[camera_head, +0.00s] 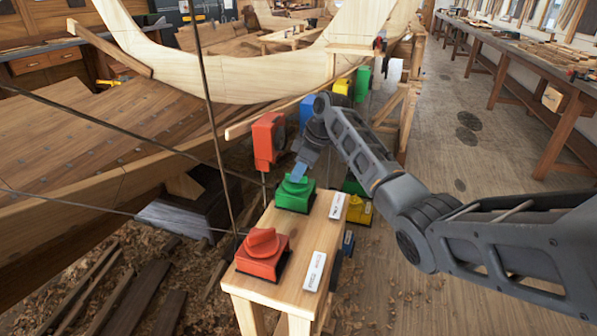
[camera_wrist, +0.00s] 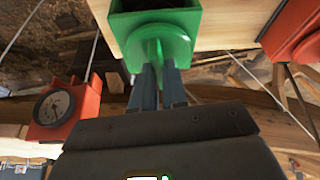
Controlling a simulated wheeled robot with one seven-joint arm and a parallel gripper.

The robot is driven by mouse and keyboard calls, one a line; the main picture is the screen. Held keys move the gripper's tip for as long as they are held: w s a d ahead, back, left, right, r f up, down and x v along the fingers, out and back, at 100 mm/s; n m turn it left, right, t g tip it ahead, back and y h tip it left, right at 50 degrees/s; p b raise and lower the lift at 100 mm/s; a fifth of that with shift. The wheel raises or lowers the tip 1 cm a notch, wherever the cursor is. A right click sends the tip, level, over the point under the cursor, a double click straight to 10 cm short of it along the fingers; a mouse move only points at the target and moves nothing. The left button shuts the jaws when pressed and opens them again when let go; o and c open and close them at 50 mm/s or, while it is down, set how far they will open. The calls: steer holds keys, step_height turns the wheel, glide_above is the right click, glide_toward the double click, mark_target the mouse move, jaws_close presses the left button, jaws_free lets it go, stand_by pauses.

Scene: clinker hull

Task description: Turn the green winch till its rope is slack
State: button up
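The green winch (camera_head: 295,194) sits on the wooden bench (camera_head: 283,221), behind a red winch (camera_head: 262,256). It also shows in the wrist view (camera_wrist: 160,30), with its raised handle towards me. My gripper (camera_head: 299,171) is at the green winch's handle. In the wrist view my two grey fingers (camera_wrist: 160,88) lie close on either side of the handle and appear shut on it. A thin dark rope (camera_head: 110,130) runs from the upper left towards the green winch and looks straight. Its end at the winch is hard to make out.
A red box (camera_head: 268,140) stands behind the bench; in the wrist view a red box has a round dial (camera_wrist: 54,107), its reading too small to tell. White labels (camera_head: 315,271) lie on the bench. The wooden hull is at the left; open floor lies at the right.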

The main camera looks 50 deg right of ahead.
steer(key=o, duration=0.4)
steer(key=shift+o, duration=0.2)
steer(key=v, duration=0.6)
steer(key=shift+s+d+r+b, duration=0.1)
steer(key=shift+d+r+b, duration=0.05)
steer(key=shift+r+b, duration=0.2)
steer(key=shift+s+r, duration=0.2)
steer(key=shift+r, duration=0.3)
